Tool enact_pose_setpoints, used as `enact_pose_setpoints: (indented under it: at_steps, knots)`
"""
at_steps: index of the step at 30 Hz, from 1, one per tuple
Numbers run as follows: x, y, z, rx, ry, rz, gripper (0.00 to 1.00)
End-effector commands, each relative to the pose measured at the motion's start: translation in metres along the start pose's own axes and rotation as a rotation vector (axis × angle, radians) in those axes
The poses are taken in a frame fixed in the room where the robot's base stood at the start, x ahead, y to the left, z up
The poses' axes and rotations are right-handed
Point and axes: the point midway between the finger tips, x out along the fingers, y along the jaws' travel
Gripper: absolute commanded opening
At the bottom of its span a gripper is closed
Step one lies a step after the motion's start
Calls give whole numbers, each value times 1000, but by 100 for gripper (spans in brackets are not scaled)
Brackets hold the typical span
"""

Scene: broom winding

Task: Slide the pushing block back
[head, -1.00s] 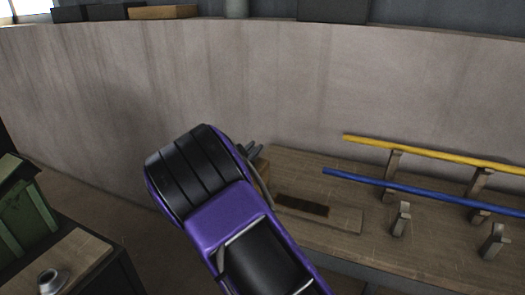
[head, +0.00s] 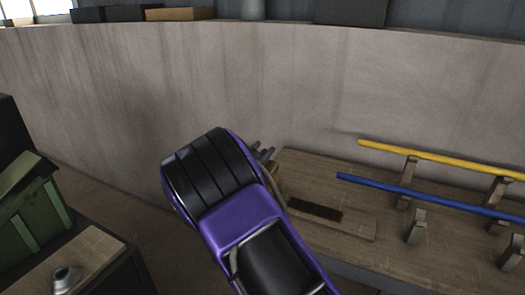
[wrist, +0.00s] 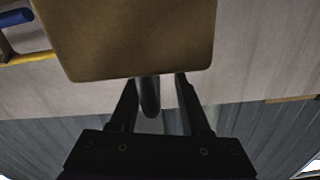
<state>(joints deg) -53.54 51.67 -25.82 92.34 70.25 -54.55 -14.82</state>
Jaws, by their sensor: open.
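The pushing block (wrist: 125,38) is a plain brown wooden block filling the top of the wrist view. In the head view only a sliver of it (head: 274,174) shows at the left end of the wooden bench (head: 345,255), mostly behind my arm. My gripper (wrist: 156,82) is open, its two dark fingers pointing at the block. A dark rounded peg (wrist: 149,98) stands between the fingers with gaps on both sides; it seems to come from the block. In the head view my gripper's fingertips (head: 264,153) show just beyond my purple and black wrist.
A long dark recess (head: 314,210) lies in the bench top right of the block. A blue rod (head: 430,193) and a yellow rod (head: 430,160) rest on wooden supports farther right. A green crate (head: 30,225) stands at the left. A curved grey wall rises behind.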

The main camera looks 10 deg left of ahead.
Motion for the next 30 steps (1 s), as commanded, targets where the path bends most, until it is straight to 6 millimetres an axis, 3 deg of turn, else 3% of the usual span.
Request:
enact_pose_setpoints:
  at_steps: [5,8,21,30]
  knots:
    - [-5,1,0,0,-1,1,47]
    - [-18,0,0,0,-2,0,47]
    - [-123,-1,0,-1,-2,-2,47]
    - [-168,-1,0,0,-1,-2,47]
